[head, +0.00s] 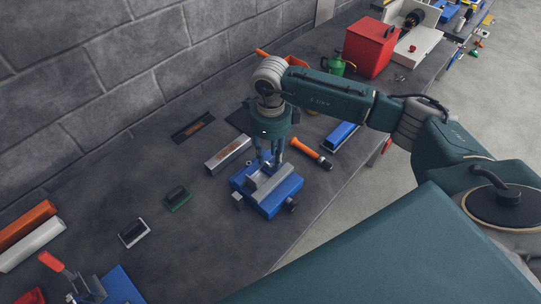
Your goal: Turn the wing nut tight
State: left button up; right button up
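A blue fixture like a small vise (283,197), with a grey metal bar across its top and dark knobs at its sides, stands on the dark bench. My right gripper (269,163) points straight down over the far part of this fixture. Its two dark fingers show a gap between them, and their tips are close to the grey metal on top. I cannot make out the wing nut; it is too small or hidden by the fingers. I cannot tell whether the fingers touch anything. My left gripper is not in view.
A grey block (229,154) and an orange-handled tool (312,153) lie close to the fixture.

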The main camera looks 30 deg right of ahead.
aim_at(271, 165)
jog(key=shift+f+p, duration=0.3)
jog(key=shift+f, duration=0.95)
grip_shut()
